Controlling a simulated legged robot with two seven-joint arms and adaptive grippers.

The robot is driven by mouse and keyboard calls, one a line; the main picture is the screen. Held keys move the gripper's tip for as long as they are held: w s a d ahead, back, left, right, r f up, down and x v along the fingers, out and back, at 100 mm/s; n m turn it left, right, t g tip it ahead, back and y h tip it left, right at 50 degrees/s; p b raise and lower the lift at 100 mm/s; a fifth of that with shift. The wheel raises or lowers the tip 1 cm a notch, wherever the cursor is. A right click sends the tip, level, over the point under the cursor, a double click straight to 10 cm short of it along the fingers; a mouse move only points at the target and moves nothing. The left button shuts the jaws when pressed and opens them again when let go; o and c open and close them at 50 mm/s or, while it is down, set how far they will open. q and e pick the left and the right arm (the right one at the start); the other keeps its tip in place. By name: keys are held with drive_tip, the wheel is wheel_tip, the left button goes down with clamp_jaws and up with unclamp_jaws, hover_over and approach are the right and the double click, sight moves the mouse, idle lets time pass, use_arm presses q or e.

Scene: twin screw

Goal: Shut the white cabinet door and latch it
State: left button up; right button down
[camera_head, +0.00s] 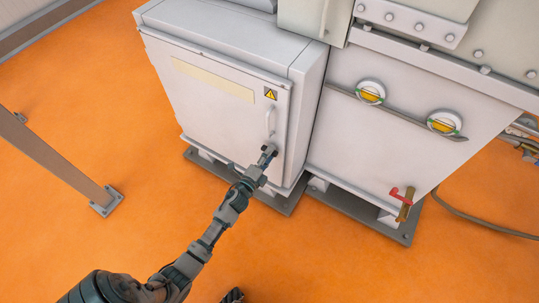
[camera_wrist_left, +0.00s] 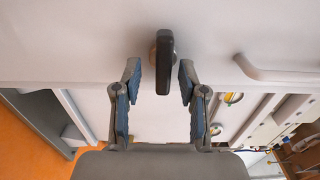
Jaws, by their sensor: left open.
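The white cabinet (camera_head: 306,76) stands at the centre of the head view. Its door (camera_head: 205,108) lies against or very near the body; I cannot tell whether a small gap is left. The door carries a white bar handle (camera_head: 270,121) and, below it, a small dark latch handle (camera_head: 269,148). My left gripper (camera_head: 266,160) is at the latch handle. In the left wrist view the black latch handle (camera_wrist_left: 165,62) stands between the fingertips of my open left gripper (camera_wrist_left: 160,78), with a gap on both sides. The bar handle (camera_wrist_left: 275,75) is off to the right there.
A larger machine panel (camera_head: 405,125) with two round gauges (camera_head: 371,92) (camera_head: 444,123) and a red-handled valve (camera_head: 402,196) adjoins the cabinet on the right. A grey post (camera_head: 65,165) stands at left. The orange floor (camera_head: 110,90) is clear between the post and the cabinet.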

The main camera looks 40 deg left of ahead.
use_arm(q)
drive_tip(key=v, duration=1.1)
drive_tip(key=shift+s+f, duration=0.2)
